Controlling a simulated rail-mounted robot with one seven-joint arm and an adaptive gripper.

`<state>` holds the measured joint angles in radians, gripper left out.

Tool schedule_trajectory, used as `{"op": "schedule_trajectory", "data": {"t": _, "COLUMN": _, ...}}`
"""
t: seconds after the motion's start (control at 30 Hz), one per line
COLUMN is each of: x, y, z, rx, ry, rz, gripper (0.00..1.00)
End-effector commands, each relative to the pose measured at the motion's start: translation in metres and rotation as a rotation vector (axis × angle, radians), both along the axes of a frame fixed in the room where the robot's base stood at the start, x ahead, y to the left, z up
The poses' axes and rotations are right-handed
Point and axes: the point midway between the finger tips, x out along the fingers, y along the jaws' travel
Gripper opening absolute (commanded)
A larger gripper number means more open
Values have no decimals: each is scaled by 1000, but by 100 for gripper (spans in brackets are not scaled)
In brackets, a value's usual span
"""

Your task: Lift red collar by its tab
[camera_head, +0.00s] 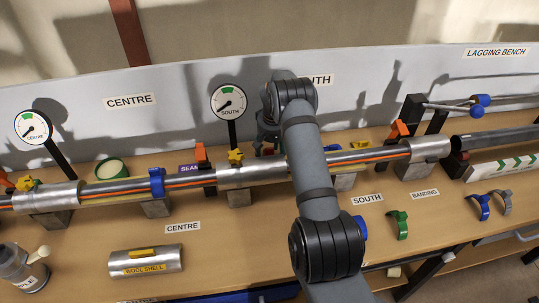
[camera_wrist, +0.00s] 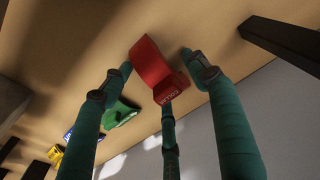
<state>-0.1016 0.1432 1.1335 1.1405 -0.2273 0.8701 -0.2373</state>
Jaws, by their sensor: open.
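The red collar (camera_wrist: 150,62) lies on the wooden bench in the middle of the wrist view. Its tab (camera_wrist: 167,90), with small lettering, points toward the lower part of that picture. My gripper (camera_wrist: 156,64) is open, with teal fingers on the left and right of the collar and a third finger close below the tab. I cannot tell whether any finger touches it. In the head view my gripper (camera_head: 264,138) is behind the pipe, largely hidden by my arm. A small red patch shows there beside it, mostly hidden.
A green piece (camera_wrist: 120,112) lies beside my left finger. The long pipe (camera_head: 270,175) on supports runs across the bench, with orange levers and yellow knobs. The SOUTH gauge (camera_head: 229,103) stands left of my gripper. A dark bar (camera_wrist: 280,42) is at the wrist view's upper right.

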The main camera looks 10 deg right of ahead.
Motion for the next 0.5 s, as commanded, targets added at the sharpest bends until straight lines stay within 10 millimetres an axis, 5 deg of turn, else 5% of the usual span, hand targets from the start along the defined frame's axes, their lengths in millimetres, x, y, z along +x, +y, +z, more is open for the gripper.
{"op": "schedule_trajectory", "data": {"t": 0.17, "x": 0, "y": 0, "z": 0, "rx": 0, "ry": -1, "rz": 0, "gripper": 59}}
{"op": "schedule_trajectory", "data": {"t": 0.5, "x": 0, "y": 0, "z": 0, "rx": 0, "ry": 0, "rz": -1, "gripper": 40}}
